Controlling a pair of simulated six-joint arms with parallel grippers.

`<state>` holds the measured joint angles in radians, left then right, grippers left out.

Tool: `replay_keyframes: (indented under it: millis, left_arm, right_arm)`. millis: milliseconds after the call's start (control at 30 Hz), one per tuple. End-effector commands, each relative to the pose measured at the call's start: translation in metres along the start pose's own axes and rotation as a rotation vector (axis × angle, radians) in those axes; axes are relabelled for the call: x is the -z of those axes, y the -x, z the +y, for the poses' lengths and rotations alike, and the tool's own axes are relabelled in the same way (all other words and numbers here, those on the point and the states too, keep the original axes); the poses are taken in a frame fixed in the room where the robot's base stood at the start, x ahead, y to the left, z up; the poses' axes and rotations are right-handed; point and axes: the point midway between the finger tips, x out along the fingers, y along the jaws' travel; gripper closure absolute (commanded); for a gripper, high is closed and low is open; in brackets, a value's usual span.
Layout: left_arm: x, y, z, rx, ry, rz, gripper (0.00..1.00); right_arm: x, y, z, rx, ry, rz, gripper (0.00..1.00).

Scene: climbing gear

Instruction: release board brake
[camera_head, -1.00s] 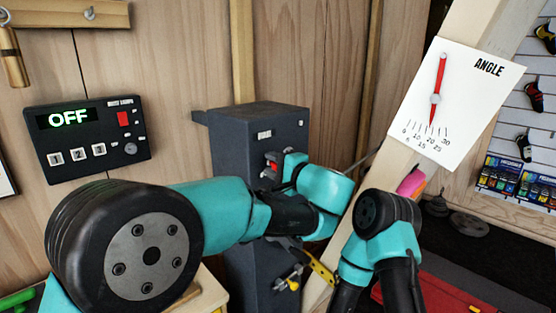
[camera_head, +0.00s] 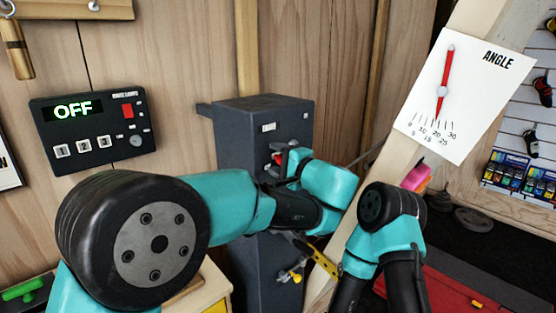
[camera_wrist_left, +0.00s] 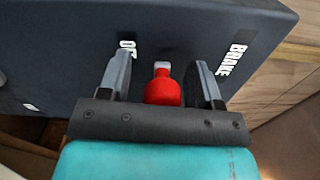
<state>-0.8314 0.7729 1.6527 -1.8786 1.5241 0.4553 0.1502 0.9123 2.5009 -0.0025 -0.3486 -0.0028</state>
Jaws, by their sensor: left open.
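The brake control is a lever with a red knob (camera_wrist_left: 162,90) on a dark grey box (camera_head: 262,105). In the left wrist view the box face (camera_wrist_left: 60,60) carries a white BRAKE label (camera_wrist_left: 230,60) and another label partly hidden by a finger. My left gripper (camera_wrist_left: 161,75) is open, with one finger on each side of the red knob and visible gaps between. In the head view the left gripper (camera_head: 283,159) is at the front of the box, and the red knob (camera_head: 277,158) shows only in part.
An ANGLE gauge (camera_head: 470,90) with a red needle is on a slanted wooden beam at the right. A control panel (camera_head: 92,130) reading OFF is on the left wall. A yellow perforated strip (camera_head: 325,263) is below my left gripper. My right forearm stands by the beam.

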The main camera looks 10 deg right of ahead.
Motion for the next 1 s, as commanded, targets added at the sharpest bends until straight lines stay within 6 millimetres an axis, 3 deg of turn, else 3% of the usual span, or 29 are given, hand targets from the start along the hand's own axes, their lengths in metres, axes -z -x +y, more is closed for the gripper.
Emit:
replay_keyframes:
  millis: [267, 567, 1000]
  left_arm:
    - [-0.001, 0.000, -0.008, 0.001, 0.003, 0.000, 0.42]
    - [-0.005, 0.001, -0.037, 0.000, 0.002, 0.001, 0.42]
    - [-0.050, 0.049, -0.037, 0.001, 0.000, 0.003, 0.42]
  right_arm:
    - [0.000, 0.000, 0.000, 0.000, 0.000, 0.000, 0.57]
    - [0.000, 0.000, 0.000, 0.000, 0.000, 0.000, 0.57]
    - [0.000, 0.000, 0.000, 0.000, 0.000, 0.000, 0.57]
